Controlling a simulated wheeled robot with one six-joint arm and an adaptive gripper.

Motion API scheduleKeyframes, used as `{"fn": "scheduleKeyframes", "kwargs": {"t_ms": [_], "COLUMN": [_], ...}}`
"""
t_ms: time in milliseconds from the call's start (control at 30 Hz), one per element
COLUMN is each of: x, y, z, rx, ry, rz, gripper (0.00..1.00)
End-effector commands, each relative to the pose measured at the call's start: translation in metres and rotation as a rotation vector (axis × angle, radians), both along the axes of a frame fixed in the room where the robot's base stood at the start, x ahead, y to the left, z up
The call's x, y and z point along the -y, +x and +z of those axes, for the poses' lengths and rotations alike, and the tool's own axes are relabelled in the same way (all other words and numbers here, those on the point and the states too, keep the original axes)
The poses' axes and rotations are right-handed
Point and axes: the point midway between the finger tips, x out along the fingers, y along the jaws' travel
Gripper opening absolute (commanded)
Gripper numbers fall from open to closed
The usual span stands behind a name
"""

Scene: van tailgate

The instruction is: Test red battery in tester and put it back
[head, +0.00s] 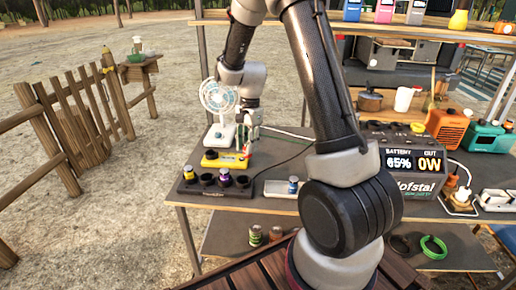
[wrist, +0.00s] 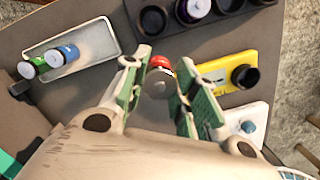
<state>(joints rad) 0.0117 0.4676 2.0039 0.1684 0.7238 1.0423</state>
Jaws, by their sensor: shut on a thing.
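The red battery (wrist: 160,64) shows between my green-padded fingers in the wrist view. My gripper (wrist: 158,86) is shut on it, and the fingers hide part of its body. In the head view my gripper (head: 247,138) points down at the right end of the yellow tester (head: 222,162), with a small red spot at its tips. The tester (wrist: 213,66) lies just right of the battery in the wrist view, and its black socket (wrist: 245,76) looks empty. The black rack (head: 215,191) stands in front of the tester and holds several sockets, one with a purple battery (head: 224,177).
A metal tray (wrist: 95,35) holds a green battery (wrist: 34,66) and a blue battery (wrist: 64,54). A white fan (head: 219,105) stands behind the tester. A power station (head: 412,180) is at right. Bare tabletop lies between tray and tester.

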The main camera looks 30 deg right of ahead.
Motion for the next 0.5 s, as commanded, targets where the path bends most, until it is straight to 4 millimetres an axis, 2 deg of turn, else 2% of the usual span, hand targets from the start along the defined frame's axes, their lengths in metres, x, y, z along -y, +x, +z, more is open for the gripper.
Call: {"fn": "scheduleKeyframes", "kwargs": {"t_ms": [500], "x": [-0.035], "y": [0.072], "z": [0.0], "rx": [0.002], "ry": [0.0], "rz": [0.002], "gripper": [0.01]}}
